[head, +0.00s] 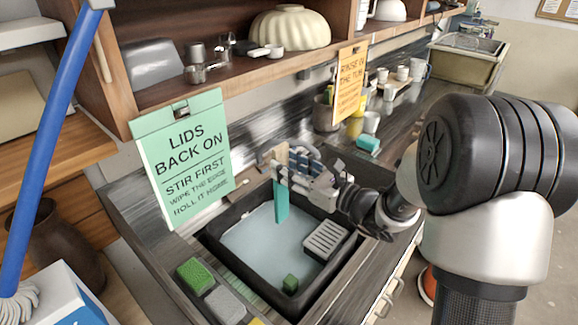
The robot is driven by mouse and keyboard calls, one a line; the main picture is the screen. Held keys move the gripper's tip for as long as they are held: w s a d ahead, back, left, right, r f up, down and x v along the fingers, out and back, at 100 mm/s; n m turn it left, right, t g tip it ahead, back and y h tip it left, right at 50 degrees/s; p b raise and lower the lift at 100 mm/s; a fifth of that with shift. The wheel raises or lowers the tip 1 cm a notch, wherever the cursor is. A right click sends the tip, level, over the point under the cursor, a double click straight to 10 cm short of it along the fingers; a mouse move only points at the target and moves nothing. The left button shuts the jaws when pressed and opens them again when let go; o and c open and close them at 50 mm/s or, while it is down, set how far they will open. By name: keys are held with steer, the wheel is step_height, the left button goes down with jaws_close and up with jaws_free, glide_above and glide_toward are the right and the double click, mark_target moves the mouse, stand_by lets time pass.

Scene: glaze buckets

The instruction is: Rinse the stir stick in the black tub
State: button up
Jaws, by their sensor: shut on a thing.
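The black tub (218,246) sits in the counter and holds pale, cloudy water (250,242). My gripper (284,172) is over the tub's far part, reaching in from the right. It is shut on the stir stick (281,203), whose flat teal lower part hangs upright below the fingers. A tan piece shows just above the fingers; I cannot tell if it is the stick's upper end. The stick's lower end is over the water, and I cannot tell whether it touches the surface. The fingers hide the stick's middle.
Green and grey sponges (195,275) lie at the near left. A green sign (185,155) hangs from the shelf left of the tub.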

mark_target(284, 215)
step_height(284, 215, down, 13)
steer(key=b, duration=1)
steer(key=shift+f, duration=2.5)
